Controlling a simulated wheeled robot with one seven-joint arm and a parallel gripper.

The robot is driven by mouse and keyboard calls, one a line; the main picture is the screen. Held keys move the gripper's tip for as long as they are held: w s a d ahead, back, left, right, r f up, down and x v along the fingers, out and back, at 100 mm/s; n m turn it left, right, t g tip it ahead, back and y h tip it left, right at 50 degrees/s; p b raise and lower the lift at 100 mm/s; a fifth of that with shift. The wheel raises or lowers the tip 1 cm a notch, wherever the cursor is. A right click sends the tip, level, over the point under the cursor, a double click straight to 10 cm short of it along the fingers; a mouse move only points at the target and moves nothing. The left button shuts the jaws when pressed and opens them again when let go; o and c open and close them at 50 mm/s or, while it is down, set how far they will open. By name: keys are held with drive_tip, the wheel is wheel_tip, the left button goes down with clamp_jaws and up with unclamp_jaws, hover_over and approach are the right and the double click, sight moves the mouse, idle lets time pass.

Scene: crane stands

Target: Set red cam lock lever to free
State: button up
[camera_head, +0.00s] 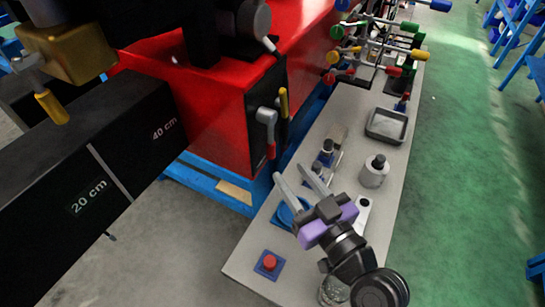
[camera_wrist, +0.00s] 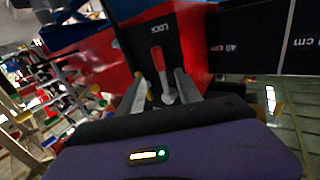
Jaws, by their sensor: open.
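The red cam lock lever (camera_head: 271,143) is on a black plate (camera_head: 257,105) on the end of a red block, its grey pivot end up and its red handle hanging down. In the wrist view the lever (camera_wrist: 158,61) shows between my two fingers, its red handle pointing toward lettering that seems to read LOCK. My gripper (camera_head: 287,171) is open and empty, below and in front of the lever in the head view. In the wrist view my gripper (camera_wrist: 159,73) has a finger on each side of the lever; I see no clear contact.
A yellow lever (camera_head: 283,103) sits close to the right of the red one. A black beam (camera_head: 75,150) marked in centimetres juts out at left. Below is a grey bench (camera_head: 345,120) with a red button (camera_head: 270,262), a grey tray (camera_head: 387,125) and a weight (camera_head: 374,172).

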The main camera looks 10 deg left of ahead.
sight(273, 149)
drive_tip(key=p+x, duration=0.1)
drive_tip(key=x, duration=0.5)
drive_tip(key=shift+w+a+r+p, duration=0.1)
drive_tip(key=shift+a+p, duration=0.1)
drive_tip(key=shift+p, duration=0.1)
drive_tip(key=shift+w+a, duration=0.35)
drive_tip(key=shift+w, duration=0.15)
clamp_jaws()
idle(0.8)
